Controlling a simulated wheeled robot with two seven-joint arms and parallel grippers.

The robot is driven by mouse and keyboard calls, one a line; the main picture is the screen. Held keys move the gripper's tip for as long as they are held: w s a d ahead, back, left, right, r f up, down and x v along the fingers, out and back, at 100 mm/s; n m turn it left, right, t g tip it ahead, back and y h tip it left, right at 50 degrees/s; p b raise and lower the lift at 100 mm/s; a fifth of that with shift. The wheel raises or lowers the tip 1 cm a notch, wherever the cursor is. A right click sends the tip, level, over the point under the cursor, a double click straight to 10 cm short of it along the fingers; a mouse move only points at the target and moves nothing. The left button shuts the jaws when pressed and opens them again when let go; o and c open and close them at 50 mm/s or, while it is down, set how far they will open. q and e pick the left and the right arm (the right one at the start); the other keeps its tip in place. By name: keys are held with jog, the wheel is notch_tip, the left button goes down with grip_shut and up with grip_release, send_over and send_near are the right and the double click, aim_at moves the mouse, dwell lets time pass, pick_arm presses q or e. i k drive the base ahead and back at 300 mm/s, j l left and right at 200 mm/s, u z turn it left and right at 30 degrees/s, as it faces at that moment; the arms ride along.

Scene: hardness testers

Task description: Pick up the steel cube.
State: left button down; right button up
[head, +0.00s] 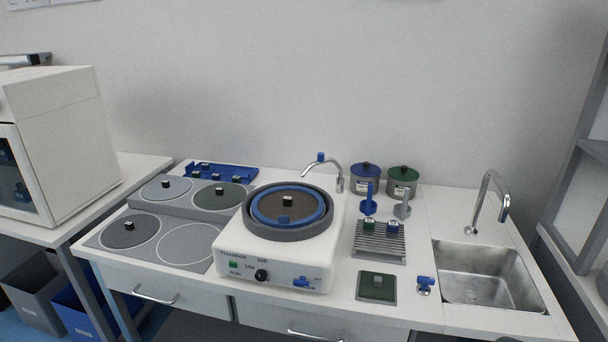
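Several small cube-shaped pieces with pale or metallic tops are in the head view, and I cannot tell which is the steel cube. One cube (287,200) sits on the dark disc of the polishing machine (270,255). Single cubes rest on the left plates: one on the dark front plate (129,226), one on the light back plate (165,184), one on the green-grey plate (219,191). A green-sided cube (369,226) and a blue-sided cube (393,227) stand on the slatted rack (378,246). Another small piece lies on the green pad (377,287). Neither gripper is in view.
A blue tray (245,174) with several small cubes is at the back left. Two lidded pots, blue (364,178) and green (402,182), stand behind two upright handled tools. A curved tap (330,165) rises behind the machine. A steel sink (485,275) is at right.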

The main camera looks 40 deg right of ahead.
aim_at(377, 280)
jog(key=z, duration=1.75)
